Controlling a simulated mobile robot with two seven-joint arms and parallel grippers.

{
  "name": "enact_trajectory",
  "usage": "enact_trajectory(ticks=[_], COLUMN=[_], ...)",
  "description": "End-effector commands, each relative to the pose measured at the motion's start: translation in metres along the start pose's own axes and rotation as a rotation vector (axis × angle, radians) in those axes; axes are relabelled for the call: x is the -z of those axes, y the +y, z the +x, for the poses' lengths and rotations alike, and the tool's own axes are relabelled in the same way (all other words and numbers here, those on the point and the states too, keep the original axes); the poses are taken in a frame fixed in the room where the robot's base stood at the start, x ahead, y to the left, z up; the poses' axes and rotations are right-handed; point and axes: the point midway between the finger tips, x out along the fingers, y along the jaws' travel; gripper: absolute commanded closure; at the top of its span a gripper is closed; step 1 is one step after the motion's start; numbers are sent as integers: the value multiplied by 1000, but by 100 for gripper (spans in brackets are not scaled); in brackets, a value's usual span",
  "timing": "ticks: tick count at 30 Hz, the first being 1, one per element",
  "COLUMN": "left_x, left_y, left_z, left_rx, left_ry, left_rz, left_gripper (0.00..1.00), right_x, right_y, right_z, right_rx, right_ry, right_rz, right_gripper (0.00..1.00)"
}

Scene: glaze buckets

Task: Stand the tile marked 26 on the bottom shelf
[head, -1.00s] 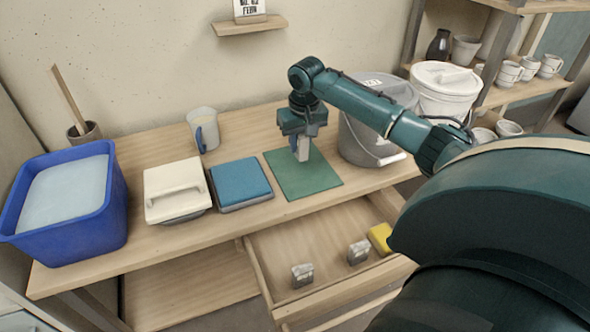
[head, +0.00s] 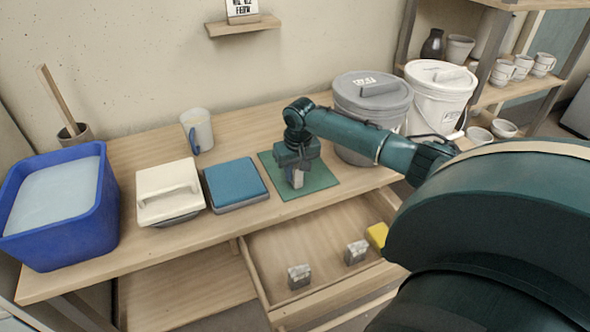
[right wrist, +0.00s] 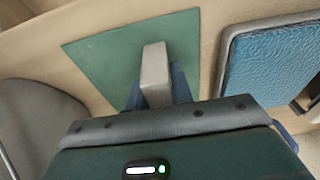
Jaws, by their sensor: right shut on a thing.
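My right gripper (head: 297,176) points down over the green mat (head: 322,180) on the table. It is shut on a small light grey block-like piece (head: 297,181), which also shows between the blue fingers in the right wrist view (right wrist: 155,72). No marking shows on this piece, so I cannot tell whether it is the tile marked 26. I cannot tell whether it touches the mat. A low wooden shelf (head: 185,290) lies under the table at the left; a shelf rack (head: 505,92) stands at the right. My left gripper is not in view.
A blue tub (head: 75,235), a white-lidded container (head: 168,190), a blue pad (head: 236,183) and a mug (head: 198,132) stand left of the mat. Grey (head: 370,105) and white (head: 437,95) buckets stand right. The open drawer (head: 270,240) holds small grey blocks and a yellow item.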

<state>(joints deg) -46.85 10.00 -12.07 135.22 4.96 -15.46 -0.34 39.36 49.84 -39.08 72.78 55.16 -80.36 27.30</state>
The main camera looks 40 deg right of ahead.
Motion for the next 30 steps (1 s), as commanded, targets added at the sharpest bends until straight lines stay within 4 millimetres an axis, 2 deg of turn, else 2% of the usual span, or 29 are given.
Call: enact_trajectory(ticks=[2, 3, 11, 20, 25, 30], left_x=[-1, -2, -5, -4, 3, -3], left_y=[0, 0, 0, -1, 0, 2], left_z=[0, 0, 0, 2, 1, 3], left_rx=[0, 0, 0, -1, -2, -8], left_ry=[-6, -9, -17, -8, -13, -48], left_rz=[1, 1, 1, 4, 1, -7], left_gripper=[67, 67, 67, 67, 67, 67], right_x=[0, -1, 0, 1, 2, 1], right_y=[0, 0, 0, 0, 0, 0], right_z=[2, 3, 2, -1, -28, -66], right_rx=[1, 0, 0, 0, 0, 1], right_ry=[0, -1, 0, 2, 4, 3], right_rz=[0, 0, 0, 0, -1, -1], right_gripper=[100, 77, 56, 56, 56, 56])
